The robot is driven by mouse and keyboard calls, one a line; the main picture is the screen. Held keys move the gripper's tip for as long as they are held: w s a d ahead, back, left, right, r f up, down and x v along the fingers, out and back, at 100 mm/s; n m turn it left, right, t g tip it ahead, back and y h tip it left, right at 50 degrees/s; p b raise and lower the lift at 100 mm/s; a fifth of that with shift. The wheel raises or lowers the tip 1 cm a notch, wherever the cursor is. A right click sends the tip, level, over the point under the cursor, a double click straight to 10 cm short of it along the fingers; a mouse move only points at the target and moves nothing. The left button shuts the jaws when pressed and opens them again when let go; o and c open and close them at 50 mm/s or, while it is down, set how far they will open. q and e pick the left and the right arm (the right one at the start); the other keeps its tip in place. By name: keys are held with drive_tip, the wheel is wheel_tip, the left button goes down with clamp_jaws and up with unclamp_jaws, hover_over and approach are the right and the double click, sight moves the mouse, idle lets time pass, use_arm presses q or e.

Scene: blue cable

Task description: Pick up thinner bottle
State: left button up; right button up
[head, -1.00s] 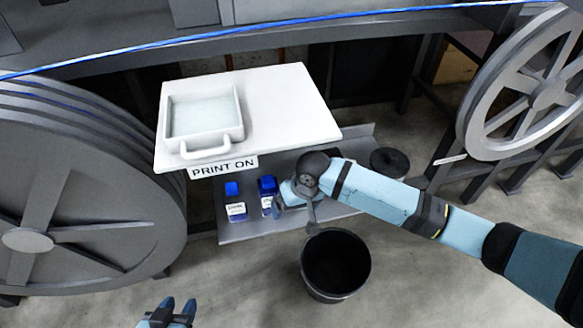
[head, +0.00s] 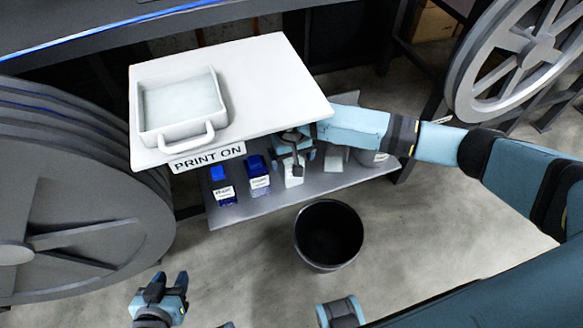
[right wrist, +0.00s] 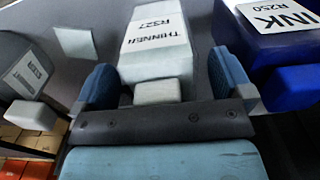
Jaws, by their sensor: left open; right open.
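The white thinner bottle (head: 294,178) stands on the lower grey shelf, right of two blue bottles. In the right wrist view its label reads THINNER R327 (right wrist: 157,42), with its pale cap nearest me. My right gripper (head: 294,150) is open at the bottle's top. In the right wrist view the open fingers (right wrist: 165,70) lie on either side of the cap end, with a visible gap at the left; contact on the right is unclear. My left gripper (head: 168,290) is open and empty at the lower left, far from the shelf.
Two blue bottles (head: 258,180) stand left of the thinner; an INK bottle (right wrist: 270,50) is close beside my right finger. Above the shelf (head: 235,213) is a white board (head: 260,100) with a tray (head: 150,130). A black bin (head: 328,235) stands in front.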

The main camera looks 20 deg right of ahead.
drive_tip(key=shift+f, duration=0.15)
drive_tip(key=c, duration=1.2)
drive_tip(key=shift+c, duration=0.2)
